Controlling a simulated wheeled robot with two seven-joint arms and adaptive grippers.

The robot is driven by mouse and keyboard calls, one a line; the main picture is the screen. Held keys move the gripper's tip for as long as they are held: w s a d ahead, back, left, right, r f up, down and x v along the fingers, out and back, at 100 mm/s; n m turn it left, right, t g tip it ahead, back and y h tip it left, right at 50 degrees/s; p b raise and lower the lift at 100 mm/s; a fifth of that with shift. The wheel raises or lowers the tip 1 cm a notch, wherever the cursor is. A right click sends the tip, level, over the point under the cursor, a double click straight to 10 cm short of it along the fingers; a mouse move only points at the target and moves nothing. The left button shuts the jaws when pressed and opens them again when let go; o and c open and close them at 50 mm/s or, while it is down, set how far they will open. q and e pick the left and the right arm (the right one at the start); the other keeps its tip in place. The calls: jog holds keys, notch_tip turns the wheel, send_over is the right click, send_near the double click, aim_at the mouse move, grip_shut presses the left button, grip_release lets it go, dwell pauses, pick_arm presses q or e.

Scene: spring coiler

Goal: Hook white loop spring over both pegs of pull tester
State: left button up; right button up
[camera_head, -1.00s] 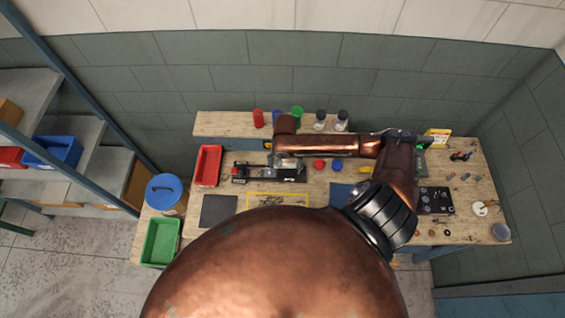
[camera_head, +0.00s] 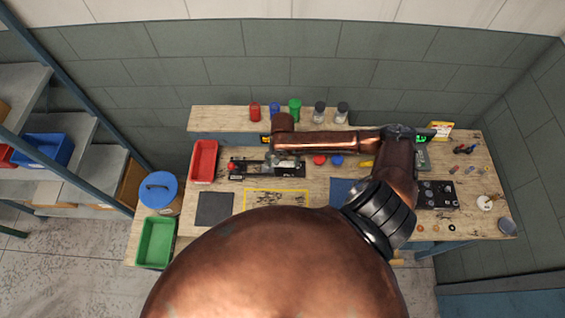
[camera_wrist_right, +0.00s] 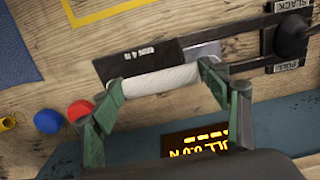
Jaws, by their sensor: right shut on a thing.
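The white loop spring (camera_wrist_right: 165,84) shows in the right wrist view as a pale ribbed roll lying across the gap between my green fingertips. My right gripper (camera_wrist_right: 160,83) is shut on it, one finger at each end. The spring is beside the dark block of the pull tester (camera_wrist_right: 140,60); I cannot tell whether they touch. In the head view the pull tester (camera_head: 240,168) lies along the bench, with my right gripper (camera_head: 271,158) over its middle. The two pegs cannot be made out. My left gripper is not in view.
In the wrist view a display (camera_wrist_right: 195,141) reads 0.0 N, and a black lever knob (camera_wrist_right: 291,38) stands between SLACK and PULL labels. Red (camera_wrist_right: 79,110) and blue (camera_wrist_right: 47,121) caps lie nearby. A red tray (camera_head: 203,162) is left of the tester.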

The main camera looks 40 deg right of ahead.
jog(key=shift+f+b, duration=0.3)
jog(key=shift+f, duration=0.95)
jog(key=o, duration=1.2)
jog(key=shift+o, duration=0.2)
notch_tip(320, 180, up, 12)
